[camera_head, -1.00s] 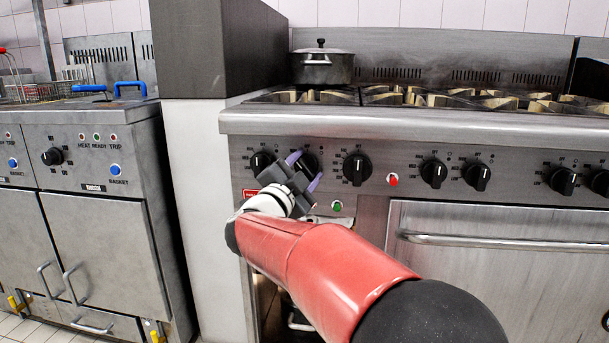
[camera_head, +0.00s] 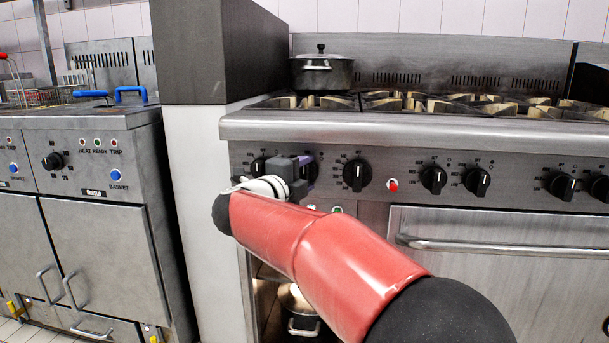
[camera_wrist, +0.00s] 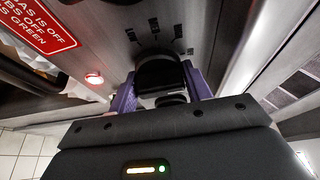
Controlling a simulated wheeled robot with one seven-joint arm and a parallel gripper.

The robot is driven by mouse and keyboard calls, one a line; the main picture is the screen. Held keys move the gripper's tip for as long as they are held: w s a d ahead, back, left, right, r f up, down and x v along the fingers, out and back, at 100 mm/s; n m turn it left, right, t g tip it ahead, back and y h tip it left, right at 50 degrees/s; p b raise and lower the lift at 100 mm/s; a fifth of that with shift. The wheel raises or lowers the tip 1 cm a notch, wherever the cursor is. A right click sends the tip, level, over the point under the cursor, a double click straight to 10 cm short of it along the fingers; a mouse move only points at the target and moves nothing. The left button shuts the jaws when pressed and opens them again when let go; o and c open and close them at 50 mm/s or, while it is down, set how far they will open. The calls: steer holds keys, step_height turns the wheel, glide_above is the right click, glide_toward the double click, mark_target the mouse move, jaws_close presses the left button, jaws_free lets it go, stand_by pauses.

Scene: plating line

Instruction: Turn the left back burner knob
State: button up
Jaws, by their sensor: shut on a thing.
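The range's front panel (camera_head: 400,180) carries a row of black knobs. The leftmost knob (camera_head: 259,165) stands free, just left of my gripper. My gripper (camera_head: 308,164) is at the second knob from the left, which it mostly hides in the head view. In the wrist view my purple fingers (camera_wrist: 160,92) are one on each side of this black knob (camera_wrist: 158,72), shut on it. Printed marks show around the knob. I cannot read the knob's pointer setting.
A lidded pot (camera_head: 322,70) stands on the back left of the hob. A third knob (camera_head: 357,174) and a red light (camera_head: 392,185) lie right of my gripper. A steel front rail (camera_head: 420,125) juts out above the knobs. A fryer (camera_head: 100,200) stands at left.

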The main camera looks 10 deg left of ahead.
steer(key=shift+f, duration=0.1)
stand_by(0.3)
steer(key=o, duration=0.9)
steer(key=v, duration=0.7)
steer(key=shift+s+a, duration=0.1)
steer(key=shift+s, duration=0.3)
